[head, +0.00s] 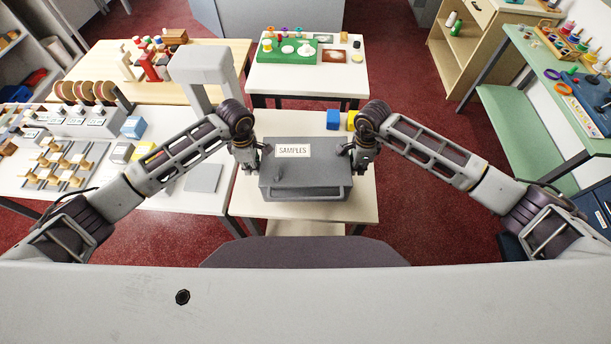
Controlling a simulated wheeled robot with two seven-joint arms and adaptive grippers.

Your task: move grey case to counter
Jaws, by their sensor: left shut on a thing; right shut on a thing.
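The grey case (305,181) with a "SAMPLES" label on its top is in the middle of the head view, at a small pale table (358,211) in front of me. My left gripper (250,165) is shut on the case's left side. My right gripper (358,162) is shut on its right side. I cannot tell whether the case rests on the table or is held just above it. Which surface is the counter is not clear from this view.
A long table (150,195) with wooden pieces stands at left. A white table (305,77) with a green board (289,48) is at the back. Red floor lies open at right.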

